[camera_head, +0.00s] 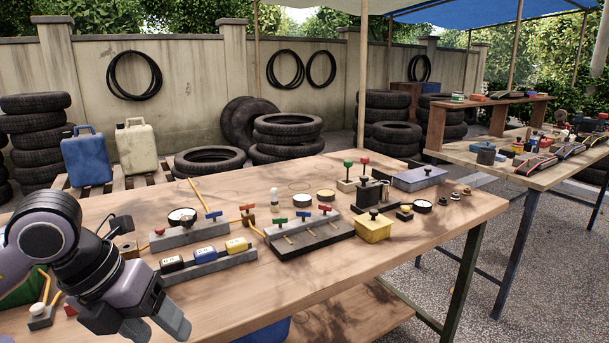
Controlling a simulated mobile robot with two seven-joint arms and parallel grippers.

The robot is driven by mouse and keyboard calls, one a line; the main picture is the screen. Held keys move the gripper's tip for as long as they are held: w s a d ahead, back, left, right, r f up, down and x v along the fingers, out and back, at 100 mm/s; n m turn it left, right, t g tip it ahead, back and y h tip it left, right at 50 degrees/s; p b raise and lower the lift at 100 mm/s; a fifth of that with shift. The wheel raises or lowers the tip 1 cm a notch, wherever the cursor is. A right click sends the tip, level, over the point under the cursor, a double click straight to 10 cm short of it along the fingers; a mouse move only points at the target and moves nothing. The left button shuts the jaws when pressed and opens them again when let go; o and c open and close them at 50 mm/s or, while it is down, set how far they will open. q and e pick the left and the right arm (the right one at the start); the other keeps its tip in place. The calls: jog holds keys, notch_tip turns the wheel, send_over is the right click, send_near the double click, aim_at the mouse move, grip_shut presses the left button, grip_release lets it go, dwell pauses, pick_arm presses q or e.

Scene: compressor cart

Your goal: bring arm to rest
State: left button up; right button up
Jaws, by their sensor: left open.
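My left arm comes in from the left, over the near left part of the wooden table (420,245). My left gripper (160,329) points down toward the lower edge of the picture. Its fingers are apart and I see nothing between them. Whether the fingertips touch anything cannot be told. The arm hides part of the table's left end. My right gripper is not in view.
Near the gripper stand a grey rack with coloured blocks (208,262) and a grey block with levers (185,233). A dark valve board (310,238) and a yellow box (373,230) stand farther right. The table's front right is clear. A second table (530,175) stands right.

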pick_arm(q)
jog(key=s+d+r+n+g+h, duration=0.1)
jog(key=s+d+r+n+h, duration=0.15)
jog(key=d+h, duration=0.55)
jog(key=s+d+r+n+h, duration=0.1)
jog(key=s+d+h, duration=0.3)
jog(key=d+h, duration=0.45)
jog(key=w+a+f+n+t+y, duration=0.3)
jog(key=a+f+n+t+y, duration=0.25)
jog(key=n+t, duration=0.4)
jog(key=w+a+f+n+t+y, duration=0.45)
jog(key=f+n+t, duration=0.2)
jog(key=n, duration=0.65)
jog(key=s+a+f+n+g+y, duration=0.35)
jog(key=s+f, duration=0.25)
jog(key=f, duration=0.4)
jog(key=s+a+f+n+g+y, duration=0.2)
jog(key=s+f+n+g+y, duration=0.4)
jog(key=f, duration=0.5)
notch_tip(320, 180, up, 11)
jog(key=s+a+m+t+h+p, duration=0.1)
jog(key=s+t+p, duration=0.1)
jog(key=p, duration=1.2)
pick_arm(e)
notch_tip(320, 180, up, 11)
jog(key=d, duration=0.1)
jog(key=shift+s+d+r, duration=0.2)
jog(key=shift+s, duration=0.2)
